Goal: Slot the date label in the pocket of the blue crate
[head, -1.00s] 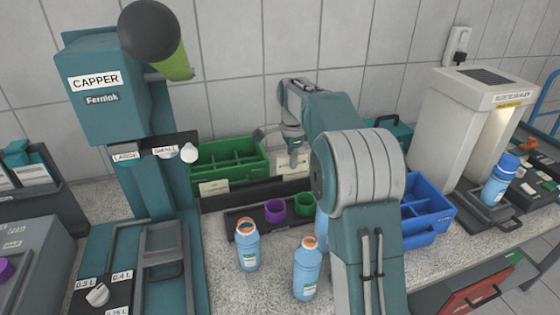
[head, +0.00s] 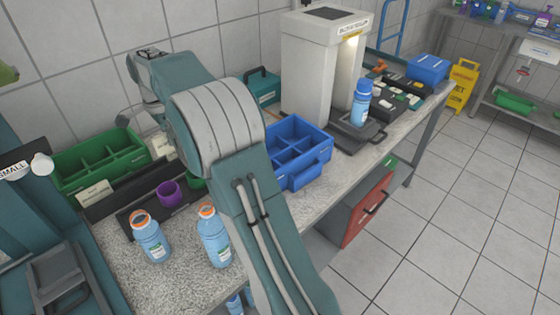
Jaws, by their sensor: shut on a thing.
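The blue crate (head: 322,158) stands on the bench at the middle of the head view. It has several compartments, and a blue pocket (head: 306,179) sticks out along its front. My gripper (head: 155,125) is at the left, beside the green crate, well left of the blue crate. My own arm partly hides it. It is shut on a pale card, the date label (head: 164,146), of which only part shows. Its writing is too small to read.
The green crate (head: 75,180) carries a white card (head: 95,193) at its front. Two blue bottles (head: 152,240) (head: 215,240), a purple cup (head: 169,192) and a green cup stand in front.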

